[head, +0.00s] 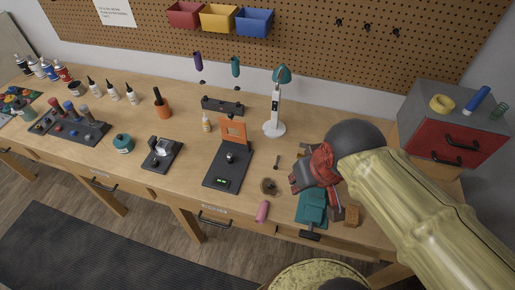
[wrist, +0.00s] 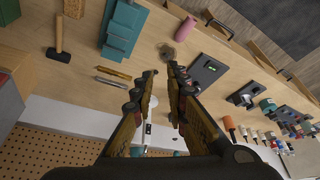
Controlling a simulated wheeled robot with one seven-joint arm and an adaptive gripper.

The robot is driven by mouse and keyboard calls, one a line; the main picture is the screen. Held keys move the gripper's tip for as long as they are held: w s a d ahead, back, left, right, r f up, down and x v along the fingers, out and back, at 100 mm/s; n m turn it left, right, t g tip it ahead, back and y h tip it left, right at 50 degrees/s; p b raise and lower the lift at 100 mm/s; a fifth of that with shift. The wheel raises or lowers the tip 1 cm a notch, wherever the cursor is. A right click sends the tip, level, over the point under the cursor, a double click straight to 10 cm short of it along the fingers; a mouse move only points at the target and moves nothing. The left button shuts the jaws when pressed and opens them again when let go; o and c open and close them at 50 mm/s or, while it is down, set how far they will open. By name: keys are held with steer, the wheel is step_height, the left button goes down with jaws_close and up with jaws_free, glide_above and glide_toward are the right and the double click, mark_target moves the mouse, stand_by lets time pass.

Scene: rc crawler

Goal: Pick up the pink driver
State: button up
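The pink driver (head: 262,211) lies near the front edge of the bench, left of the teal tool (head: 311,207). In the wrist view a pink, handle-like body (wrist: 178,30) shows near the top, beyond my fingertips; a thin shaft cannot be made out. My gripper (head: 298,182) is over the right part of the bench, to the right of and behind the pink driver. In the wrist view my gripper (wrist: 163,72) has its two fingers apart with a narrow gap between the tips. Nothing is held between them.
A small round dish (head: 268,186) sits just behind the pink driver. A black stand with an orange frame (head: 213,175) is to the left. A white lamp (head: 274,128) stands behind. A hammer (wrist: 58,38) lies at the wrist view's left.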

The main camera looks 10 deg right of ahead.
steer(key=o, duration=0.5)
steer(key=w+f+g+p, duration=0.1)
steer(key=w+f, duration=0.2)
steer(key=w+f+g+p, duration=0.1)
steer(key=w+f+g, duration=0.1)
steer(key=w+f, duration=0.1)
steer(key=shift+w+a+f+m+g+p, duration=0.1)
steer(key=shift+w+f+m+g+p, duration=0.2)
steer(key=shift+f+p, duration=0.1)
steer(key=shift+o, duration=1)
steer(key=w+f+m+g+p, duration=0.1)
steer(key=w+f+m, duration=0.1)
steer(key=w+f, duration=0.4)
step_height(320, 180, down, 4)
steer(key=shift+w+r+g+p, duration=0.2)
steer(key=shift+w+g+p, duration=0.15)
steer(key=shift+g+p, duration=0.05)
steer(key=m+t, duration=0.1)
steer(key=m, duration=0.2)
glide_above(273, 174)
steer(key=shift+a+f, duration=0.1)
steer(key=shift+f, duration=0.95)
steer(key=shift+f+b, duration=0.6)
steer(key=shift+f, duration=3)
